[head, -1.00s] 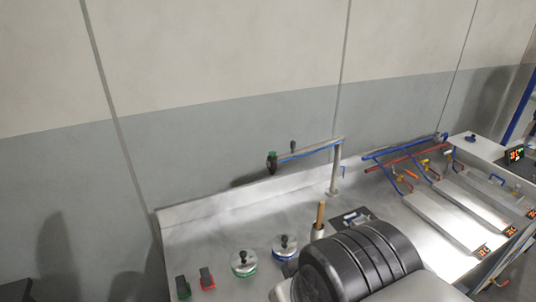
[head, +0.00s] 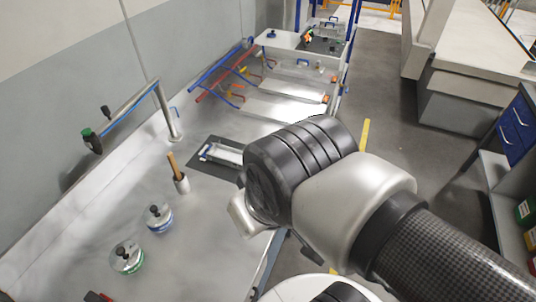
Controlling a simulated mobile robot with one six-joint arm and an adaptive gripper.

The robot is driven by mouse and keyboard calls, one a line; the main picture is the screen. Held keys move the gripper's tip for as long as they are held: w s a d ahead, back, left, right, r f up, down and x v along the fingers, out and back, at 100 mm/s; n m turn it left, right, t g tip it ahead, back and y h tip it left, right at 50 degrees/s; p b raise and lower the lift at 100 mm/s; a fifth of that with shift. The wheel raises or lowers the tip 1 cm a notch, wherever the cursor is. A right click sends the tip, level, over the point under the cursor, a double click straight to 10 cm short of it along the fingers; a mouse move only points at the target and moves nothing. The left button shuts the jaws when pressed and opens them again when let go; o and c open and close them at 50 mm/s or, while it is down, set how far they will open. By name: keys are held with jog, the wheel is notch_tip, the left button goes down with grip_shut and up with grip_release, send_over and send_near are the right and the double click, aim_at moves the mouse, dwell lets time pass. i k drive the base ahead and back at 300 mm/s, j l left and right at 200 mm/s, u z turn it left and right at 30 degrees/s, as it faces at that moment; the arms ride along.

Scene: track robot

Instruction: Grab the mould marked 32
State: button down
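No mark 32 is legible, so I cannot tell which thing is the mould. A small metal frame-like piece with blue parts (head: 222,153) lies on a dark mat (head: 207,170) on the bench. Two round lidded metal pots with black knobs stand nearer, one with a blue band (head: 159,219) and one with a green band (head: 127,257). My arm reaches across the picture from the lower right, and its black ribbed joint covers part of the bench.
A cup with a wooden handle (head: 180,183) stands beside the mat. A pipe stand with a blue hose (head: 166,110) rises at the back edge. Flat bright plates (head: 283,87) and blue and red bars lie farther along. Open floor (head: 390,110) is on the right.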

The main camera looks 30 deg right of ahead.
aim_at(219, 152)
jog(key=z, duration=0.5)
jog(key=i+l, duration=0.95)
jog(key=l, duration=0.25)
